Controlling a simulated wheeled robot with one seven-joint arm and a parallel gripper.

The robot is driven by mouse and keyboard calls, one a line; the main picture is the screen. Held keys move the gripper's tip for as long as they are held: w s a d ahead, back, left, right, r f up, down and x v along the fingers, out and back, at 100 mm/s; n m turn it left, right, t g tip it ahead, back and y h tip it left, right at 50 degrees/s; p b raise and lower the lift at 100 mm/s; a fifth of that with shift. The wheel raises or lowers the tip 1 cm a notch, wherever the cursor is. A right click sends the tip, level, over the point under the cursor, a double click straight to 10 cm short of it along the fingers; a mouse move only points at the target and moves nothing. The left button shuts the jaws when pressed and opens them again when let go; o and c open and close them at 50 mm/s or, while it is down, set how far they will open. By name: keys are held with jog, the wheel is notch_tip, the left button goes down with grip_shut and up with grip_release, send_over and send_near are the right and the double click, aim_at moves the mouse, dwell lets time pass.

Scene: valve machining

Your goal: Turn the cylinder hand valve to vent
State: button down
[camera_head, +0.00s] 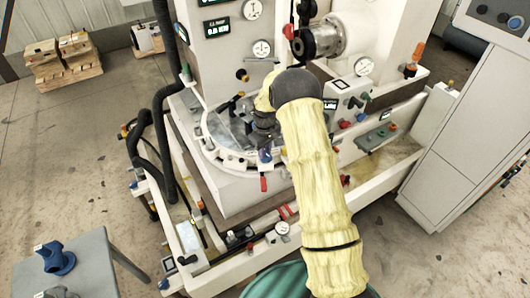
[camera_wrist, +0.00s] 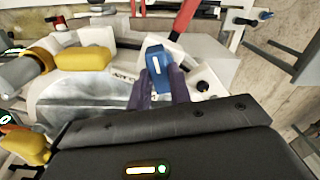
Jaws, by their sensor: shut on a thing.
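A blue handle with a white bar mark (camera_wrist: 157,62) stands at the centre of the wrist view, in front of a white block. I take it to be the hand valve's handle; its vent marking is not readable. My gripper (camera_wrist: 160,85) has its dark fingers shut on the blue handle, one on each side. In the head view my gripper (camera_head: 265,150) is at the front rim of the round machine table, and the handle is mostly hidden there. A red lever (camera_head: 263,183) hangs just below the gripper; a red bar (camera_wrist: 185,18) shows beyond the handle in the wrist view.
The round machine table (camera_head: 215,130) carries fittings close to my arm. Black hoses (camera_head: 160,110) run down at the left. Gauges (camera_head: 262,48) and a chuck (camera_head: 322,38) stand behind. A grey side table (camera_head: 85,262) is at lower left. A control cabinet (camera_head: 470,140) is at right.

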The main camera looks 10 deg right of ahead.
jog(key=m+b, duration=0.2)
jog(key=m, duration=0.1)
jog(key=shift+f, duration=0.15)
jog(key=shift+m+b, duration=0.8)
jog(key=shift+m, duration=1.1)
jog(key=c, duration=1.3)
grip_release()
